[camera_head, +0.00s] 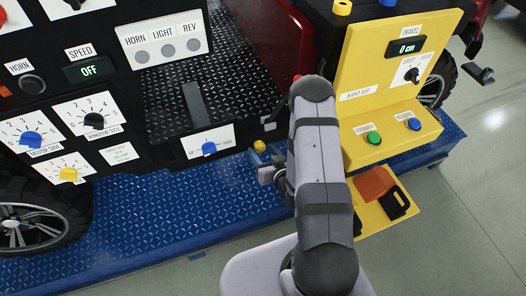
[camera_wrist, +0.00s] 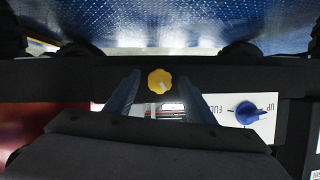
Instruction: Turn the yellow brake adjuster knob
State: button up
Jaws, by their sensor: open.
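A yellow scalloped knob (camera_wrist: 160,80) with a pale pointer mark shows in the wrist view, on a black panel. It lies between the tips of my gripper (camera_wrist: 160,84), whose two bluish fingers are spread on either side of it. I cannot tell whether they touch it. In the head view, the same small yellow knob (camera_head: 258,146) shows at the lower right of the black panel, just beyond my gripper (camera_head: 263,160). My arm hides part of the area to its right.
A blue knob (camera_head: 208,148) on a white plate sits left of the yellow one; the wrist view shows it at right (camera_wrist: 248,113). Another yellow knob (camera_head: 68,174) is on the left panel. A yellow control box (camera_head: 385,125) stands to my arm's right.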

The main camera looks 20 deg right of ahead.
jog(key=c, duration=1.1)
jog(key=shift+o, duration=0.2)
jog(key=shift+n, duration=0.3)
jog(key=n+h+b, duration=0.2)
jog(key=shift+a+f+b, duration=0.15)
jog(key=shift+a+b, duration=0.1)
jog(key=shift+b, duration=0.1)
jog(key=n+h+b, duration=0.2)
jog(key=n+b, duration=0.1)
jog(key=shift+a+f+n, duration=0.1)
jog(key=shift+n, duration=0.2)
jog(key=n+t+h+b, duration=0.1)
jog(key=n+h+b, duration=0.1)
jog(key=n+b, duration=0.1)
jog(key=shift+a+f, duration=0.1)
jog(key=shift+f, duration=0.05)
jog(key=n+t+h+b, duration=0.1)
jog(key=n+b, duration=0.2)
jog(key=shift+n, duration=0.3)
jog(key=shift+t, duration=0.3)
